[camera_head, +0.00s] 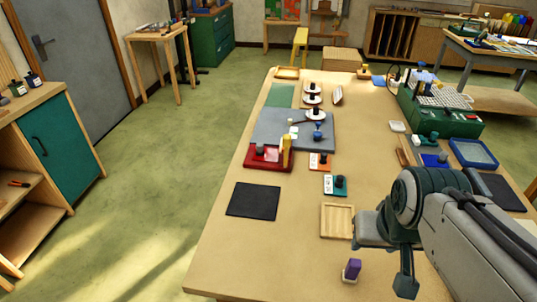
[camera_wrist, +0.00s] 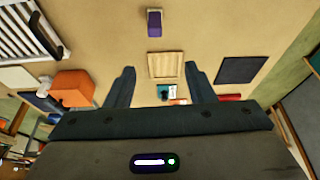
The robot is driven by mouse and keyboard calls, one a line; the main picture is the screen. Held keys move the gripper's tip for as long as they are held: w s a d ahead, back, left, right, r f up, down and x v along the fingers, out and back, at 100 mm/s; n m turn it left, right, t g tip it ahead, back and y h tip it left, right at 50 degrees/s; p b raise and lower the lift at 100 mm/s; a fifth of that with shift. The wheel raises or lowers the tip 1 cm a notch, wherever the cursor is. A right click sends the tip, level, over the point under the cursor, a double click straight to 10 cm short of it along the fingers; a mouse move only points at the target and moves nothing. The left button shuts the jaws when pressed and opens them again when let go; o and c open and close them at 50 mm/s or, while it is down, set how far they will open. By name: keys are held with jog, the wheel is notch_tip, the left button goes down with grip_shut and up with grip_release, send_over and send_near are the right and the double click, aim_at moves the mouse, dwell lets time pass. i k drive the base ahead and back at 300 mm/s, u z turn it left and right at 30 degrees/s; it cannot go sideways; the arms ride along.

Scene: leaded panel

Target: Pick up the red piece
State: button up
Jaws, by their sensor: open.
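A flat red piece (camera_head: 255,164) lies on the table at the near left edge of the grey board (camera_head: 265,130). A dark knob and a pale pink patch show on it, and a yellow upright block (camera_head: 287,148) stands at its right. In the wrist view a red strip (camera_wrist: 231,97), likely the same piece, shows beyond the right finger, mostly hidden by my gripper's body. My gripper (camera_head: 385,258) is open and empty above the near right part of the table, well apart from the red piece. Its two spread fingers also show in the wrist view (camera_wrist: 158,75).
A wooden tray (camera_head: 323,234), a black mat (camera_head: 253,200) and a purple block (camera_head: 352,268) lie nearby. The table's near left is clear.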

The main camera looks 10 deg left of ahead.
aim_at(261, 153)
jog(key=k, duration=0.5)
jog(key=u, duration=2.4)
jog(key=i, duration=3.1)
jog(key=z, duration=2.15)
jog(key=i, duration=1.25)
jog(key=u, duration=0.05)
